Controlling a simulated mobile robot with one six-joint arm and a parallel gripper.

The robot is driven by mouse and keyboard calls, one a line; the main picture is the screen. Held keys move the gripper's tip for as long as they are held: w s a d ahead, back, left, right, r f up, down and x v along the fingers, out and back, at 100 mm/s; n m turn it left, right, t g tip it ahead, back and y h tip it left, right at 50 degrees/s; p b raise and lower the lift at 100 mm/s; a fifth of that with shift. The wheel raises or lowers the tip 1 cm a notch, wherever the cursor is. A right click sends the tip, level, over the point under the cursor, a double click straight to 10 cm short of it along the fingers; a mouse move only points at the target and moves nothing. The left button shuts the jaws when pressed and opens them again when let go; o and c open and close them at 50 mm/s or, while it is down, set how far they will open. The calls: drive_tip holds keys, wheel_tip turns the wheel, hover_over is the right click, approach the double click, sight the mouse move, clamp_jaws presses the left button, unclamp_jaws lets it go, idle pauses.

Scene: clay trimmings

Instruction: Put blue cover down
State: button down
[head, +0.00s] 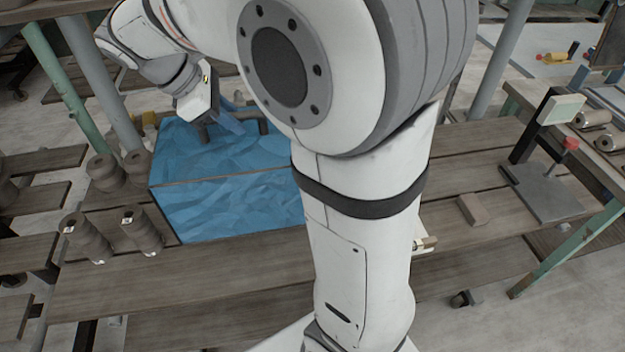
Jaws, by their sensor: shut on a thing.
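The blue cover (225,205) is a crumpled blue sheet over a box-like shape on the wooden bench, left of my arm. It drapes across the top and down the front side. My gripper (208,130) is at the cover's far edge, pointing down, and is shut on a part of the blue cover. A bit of blue material (232,122) rises beside the gripper. The fingertips are small and partly hidden, and my arm hides the right end of the cover.
A wooden block (473,209) and a grey stand (545,190) are on the right. The front planks of the bench (190,282) are clear.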

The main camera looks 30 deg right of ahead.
wheel_tip(320, 180, down, 10)
drive_tip(key=shift+s, duration=0.15)
idle(0.4)
drive_tip(key=shift+f, duration=0.15)
drive_tip(key=c, duration=1.4)
unclamp_jaws()
drive_tip(key=shift+o, duration=0.2)
